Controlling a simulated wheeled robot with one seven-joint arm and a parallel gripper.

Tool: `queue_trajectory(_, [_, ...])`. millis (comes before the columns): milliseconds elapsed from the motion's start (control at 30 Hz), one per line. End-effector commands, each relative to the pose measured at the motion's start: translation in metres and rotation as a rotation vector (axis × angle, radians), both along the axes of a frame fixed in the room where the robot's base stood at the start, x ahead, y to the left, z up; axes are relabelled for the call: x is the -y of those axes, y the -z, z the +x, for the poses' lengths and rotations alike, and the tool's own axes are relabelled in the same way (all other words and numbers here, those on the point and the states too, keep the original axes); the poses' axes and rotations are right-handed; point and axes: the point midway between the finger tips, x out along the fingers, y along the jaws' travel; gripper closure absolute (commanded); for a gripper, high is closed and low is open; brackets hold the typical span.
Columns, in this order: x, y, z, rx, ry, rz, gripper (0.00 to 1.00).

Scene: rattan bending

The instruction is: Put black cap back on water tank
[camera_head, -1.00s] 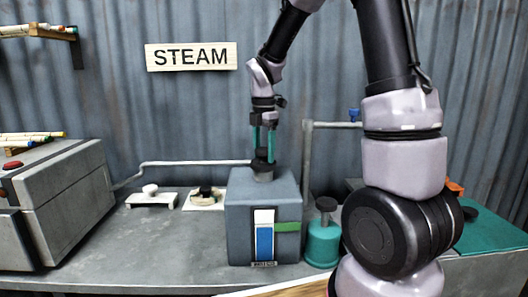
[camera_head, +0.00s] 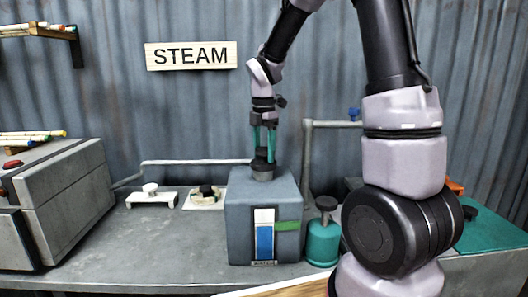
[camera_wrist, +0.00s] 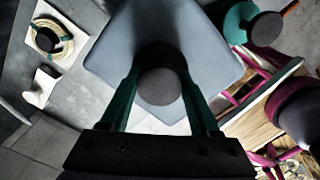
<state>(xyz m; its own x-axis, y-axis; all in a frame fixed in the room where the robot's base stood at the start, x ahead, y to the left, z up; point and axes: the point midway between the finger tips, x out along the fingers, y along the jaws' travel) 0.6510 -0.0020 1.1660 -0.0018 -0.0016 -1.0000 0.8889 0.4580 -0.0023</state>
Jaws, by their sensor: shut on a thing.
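The water tank (camera_head: 240,215) is a grey-blue box on the bench, with a blue level gauge on its front and a short neck on top. My gripper (camera_head: 264,158) points straight down over the neck. Its green fingers are shut on the black cap (camera_head: 262,166), which sits at the neck; whether it is fully seated cannot be told. In the wrist view the round cap (camera_wrist: 160,87) lies between the two fingers, above the tank's top (camera_wrist: 115,45). The cap hides the neck opening there.
A teal canister (camera_head: 323,240) with a dark knob stands right of the tank. A pipe (camera_head: 195,162) runs behind it. A white stand (camera_head: 151,196) and a coil on a white plate (camera_head: 206,197) lie to the left, near a large grey box (camera_head: 65,200).

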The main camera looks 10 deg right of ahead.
Motion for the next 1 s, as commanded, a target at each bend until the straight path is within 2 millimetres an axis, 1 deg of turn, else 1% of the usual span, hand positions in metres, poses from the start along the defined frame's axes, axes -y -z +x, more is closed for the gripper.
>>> queue_trajectory(1000, [0.000,0.012,0.000,0.000,0.000,0.000,1.00])
